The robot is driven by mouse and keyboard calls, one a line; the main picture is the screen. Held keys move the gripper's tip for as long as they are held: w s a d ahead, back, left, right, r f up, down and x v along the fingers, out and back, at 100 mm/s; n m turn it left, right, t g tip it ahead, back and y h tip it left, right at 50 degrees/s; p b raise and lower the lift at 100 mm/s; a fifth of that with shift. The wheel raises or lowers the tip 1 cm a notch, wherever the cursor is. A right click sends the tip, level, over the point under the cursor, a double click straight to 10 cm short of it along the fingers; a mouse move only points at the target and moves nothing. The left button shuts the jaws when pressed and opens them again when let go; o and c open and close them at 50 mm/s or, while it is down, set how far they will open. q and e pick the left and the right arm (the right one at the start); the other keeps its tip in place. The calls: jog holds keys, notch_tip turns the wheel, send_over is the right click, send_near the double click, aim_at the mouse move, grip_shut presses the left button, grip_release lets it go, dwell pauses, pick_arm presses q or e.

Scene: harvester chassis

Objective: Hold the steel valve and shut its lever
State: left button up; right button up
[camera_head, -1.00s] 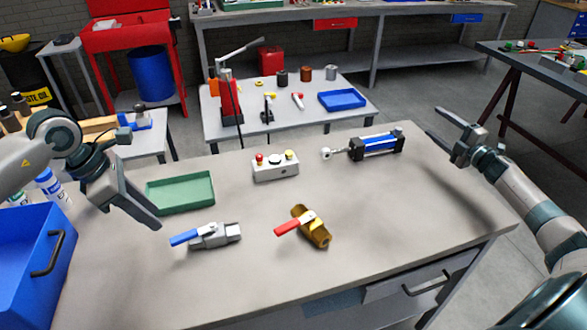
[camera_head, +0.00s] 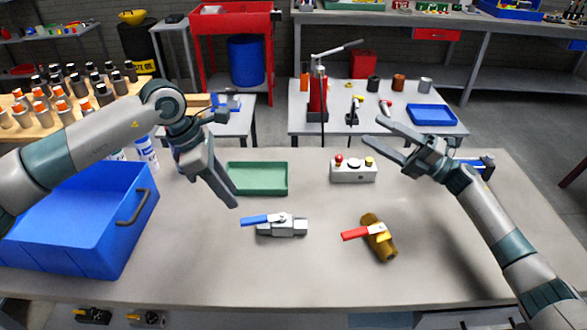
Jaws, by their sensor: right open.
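The steel valve (camera_head: 283,229) lies on the table near the middle. Its blue lever (camera_head: 256,219) points left, roughly along the valve's body. My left gripper (camera_head: 236,205) is above the table, up and left of the blue lever and apart from it. Its fingers point down and are seen nearly edge-on, so its opening cannot be judged. My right gripper (camera_head: 374,131) is open and empty. It is raised over the back right of the table, its fingers pointing left, well away from the steel valve.
A brass valve (camera_head: 384,246) with a red lever (camera_head: 356,233) lies right of the steel valve. A green tray (camera_head: 262,192) and a button box (camera_head: 353,176) stand behind. A blue crate (camera_head: 75,235) is at left.

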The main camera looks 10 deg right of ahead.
jog(key=s+a+r+n+g, duration=0.3)
jog(key=a+n+g, duration=0.2)
jog(key=a, duration=0.4)
jog(key=s+a+r+n+g+y, duration=0.1)
jog(key=s+a+r+n+g, duration=0.35)
jog(key=a, duration=0.45)
jog(key=s+a+r+n+g, duration=0.1)
jog(key=s+a+n+g, duration=0.2)
jog(key=a+n+g, duration=0.4)
jog(key=s+a+n+g+h, duration=0.2)
jog(key=s+a+h, duration=0.2)
jog(key=a, duration=0.3)
jog(key=n+t+h, duration=0.1)
jog(key=t+h, duration=0.6)
jog(key=h, duration=0.8)
send_over(292, 220)
notch_tip(292, 220, down, 10)
jog(key=shift+d+r, duration=0.1)
jog(key=shift+r, duration=0.05)
notch_tip(292, 220, down, 17)
jog(key=shift+f, duration=0.2)
